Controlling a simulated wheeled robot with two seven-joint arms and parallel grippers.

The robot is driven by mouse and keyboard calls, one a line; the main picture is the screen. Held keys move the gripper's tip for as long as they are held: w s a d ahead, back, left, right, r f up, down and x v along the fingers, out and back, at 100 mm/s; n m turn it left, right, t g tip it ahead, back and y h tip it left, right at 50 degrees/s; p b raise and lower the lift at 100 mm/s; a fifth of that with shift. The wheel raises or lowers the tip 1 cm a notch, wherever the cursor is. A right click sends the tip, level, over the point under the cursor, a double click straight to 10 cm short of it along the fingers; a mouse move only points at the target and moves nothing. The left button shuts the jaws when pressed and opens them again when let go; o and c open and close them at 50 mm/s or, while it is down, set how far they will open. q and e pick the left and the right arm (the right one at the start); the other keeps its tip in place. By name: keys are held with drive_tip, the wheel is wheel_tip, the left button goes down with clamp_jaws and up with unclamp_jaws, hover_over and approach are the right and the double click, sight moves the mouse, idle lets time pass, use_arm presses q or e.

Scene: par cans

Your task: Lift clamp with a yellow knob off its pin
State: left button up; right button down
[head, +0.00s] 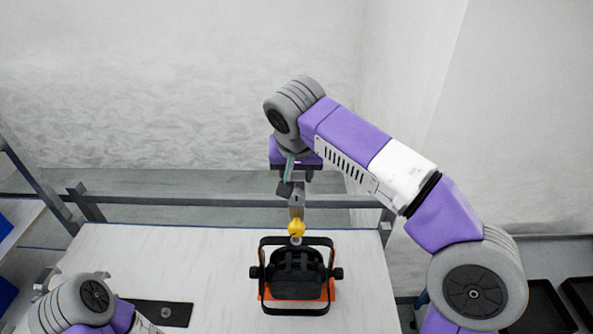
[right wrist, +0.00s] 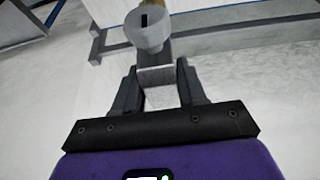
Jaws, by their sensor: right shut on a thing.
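The clamp (head: 296,211) is a grey metal piece with a yellow knob (head: 296,227) at its lower end in the head view. My right gripper (head: 293,189) is shut on the clamp's grey part. In the right wrist view, the clamp (right wrist: 155,75) sits between the two fingers of my right gripper (right wrist: 160,88), with a round slotted grey end beyond them and a bit of yellow at the top edge. I cannot make out a pin under the clamp.
A black par can (head: 297,272) with a handle frame and orange parts stands on the white table (head: 215,265), just below the knob in the picture. A dark flat plate (head: 163,313) lies at left. Small grey parts (head: 45,279) show beside my left arm. A grey rail (head: 190,199) runs behind.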

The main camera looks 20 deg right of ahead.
drive_tip(key=shift+f+b, duration=1.9)
drive_tip(key=shift+f, duration=0.6)
